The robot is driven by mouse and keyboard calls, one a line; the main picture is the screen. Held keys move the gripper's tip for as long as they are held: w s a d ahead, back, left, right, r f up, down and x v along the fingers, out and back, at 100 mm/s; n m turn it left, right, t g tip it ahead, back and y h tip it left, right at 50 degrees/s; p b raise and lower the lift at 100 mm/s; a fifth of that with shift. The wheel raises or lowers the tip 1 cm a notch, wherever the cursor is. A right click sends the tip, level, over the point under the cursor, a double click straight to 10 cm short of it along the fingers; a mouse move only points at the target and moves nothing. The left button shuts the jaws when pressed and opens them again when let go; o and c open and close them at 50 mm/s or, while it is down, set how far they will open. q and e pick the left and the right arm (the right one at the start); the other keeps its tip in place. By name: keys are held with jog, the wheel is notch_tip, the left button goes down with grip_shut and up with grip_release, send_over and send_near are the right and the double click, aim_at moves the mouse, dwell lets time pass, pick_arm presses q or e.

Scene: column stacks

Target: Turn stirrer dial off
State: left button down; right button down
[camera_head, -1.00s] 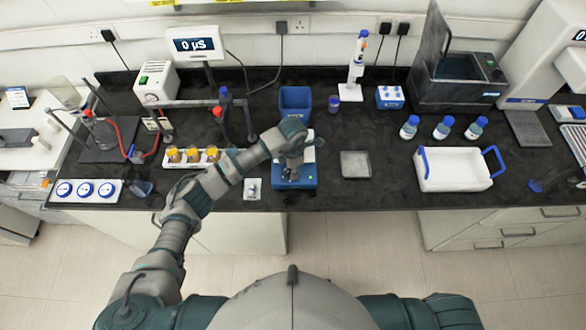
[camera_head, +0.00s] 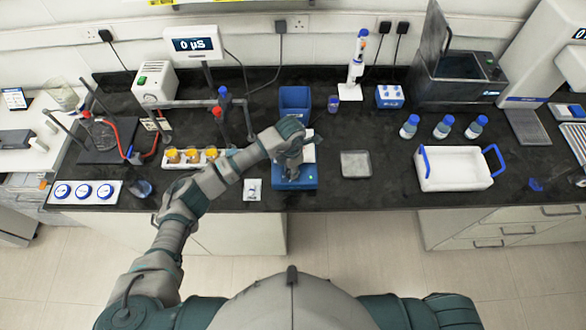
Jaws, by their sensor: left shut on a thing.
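A blue stirrer (camera_head: 308,182) with a pale top plate (camera_head: 309,153) stands near the front edge of the black bench, at the middle. A small green light shows on its front at the right. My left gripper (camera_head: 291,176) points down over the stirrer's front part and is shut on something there. It hides the dial, so I cannot see the dial's setting. My right arm shows only as a teal part at the lower right; its gripper is out of view.
Orange-filled vials in a white rack (camera_head: 193,158) stand left of the stirrer, with a small white item (camera_head: 252,189) nearer. A grey square dish (camera_head: 355,164) lies to the right. A blue bin (camera_head: 294,103) stands behind. A white tray (camera_head: 455,178) is farther right.

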pick_arm(q)
jog(key=n, duration=0.2)
jog(key=n+b, duration=0.1)
jog(key=shift+a+f, duration=0.25)
jog(key=n+b, duration=0.1)
jog(key=n, duration=0.3)
jog(key=shift+s, duration=0.1)
jog(key=n, duration=0.3)
jog(key=shift+b, duration=0.3)
jog(key=shift+r+n, duration=0.15)
jog(key=shift+n, duration=1.15)
pick_arm(e)
jog(key=shift+s+a+f, duration=0.1)
jog(key=shift+a+f, duration=0.05)
jog(key=shift+f, duration=0.6)
jog(key=shift+s+a+f, duration=0.1)
jog(key=shift+f, duration=0.65)
pick_arm(q)
jog(key=shift+r, duration=0.1)
jog(key=c, duration=1.1)
grip_release()
jog(key=shift+d, duration=0.1)
pick_arm(e)
jog(key=shift+w+a, duration=0.1)
jog(key=shift+a, duration=0.05)
